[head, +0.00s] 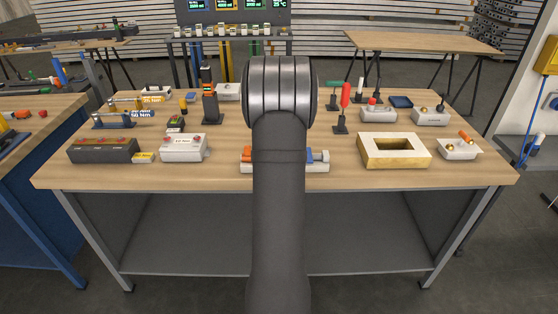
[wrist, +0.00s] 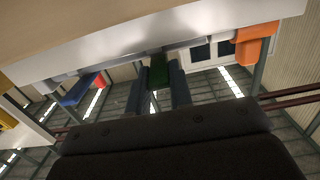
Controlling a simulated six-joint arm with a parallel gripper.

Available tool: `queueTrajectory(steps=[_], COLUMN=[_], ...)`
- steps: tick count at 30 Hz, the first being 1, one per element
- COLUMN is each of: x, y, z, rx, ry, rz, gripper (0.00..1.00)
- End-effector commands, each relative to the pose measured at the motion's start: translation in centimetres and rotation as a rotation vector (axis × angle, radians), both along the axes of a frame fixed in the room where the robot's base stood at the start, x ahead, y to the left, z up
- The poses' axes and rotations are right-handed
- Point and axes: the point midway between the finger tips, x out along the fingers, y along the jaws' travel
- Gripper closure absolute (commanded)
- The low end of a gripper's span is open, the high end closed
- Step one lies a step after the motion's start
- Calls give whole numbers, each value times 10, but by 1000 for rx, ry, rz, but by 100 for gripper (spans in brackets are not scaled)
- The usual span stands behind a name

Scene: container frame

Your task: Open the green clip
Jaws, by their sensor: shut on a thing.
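The green clip (wrist: 158,72) shows in the wrist view at the edge of a white base (wrist: 220,22). My gripper (wrist: 158,84) has one dark finger on each side of the clip and is shut on it. The clip's upper end meets the base; I cannot tell its exact angle. In the head view my arm hides the gripper and the green clip. Only the ends of the white base (head: 319,169) show there, on either side of my arm.
An orange block (wrist: 255,42) sits on the same base; it also shows in the head view (head: 247,154). A grey-blue part (head: 318,156) is at the other end. A hollow yellow-white frame (head: 372,161) stands to the right, and a white box (head: 184,150) to the left.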

Motion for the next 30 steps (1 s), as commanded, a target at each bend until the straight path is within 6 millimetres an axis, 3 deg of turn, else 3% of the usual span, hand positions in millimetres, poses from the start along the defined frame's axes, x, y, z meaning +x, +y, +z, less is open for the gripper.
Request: queueTrajectory(steps=[16, 30], x=[10, 21], y=[0, -3], z=[28, 40], rx=[1, -7], ry=[360, 633], rz=[1, -19], gripper=[100, 100])
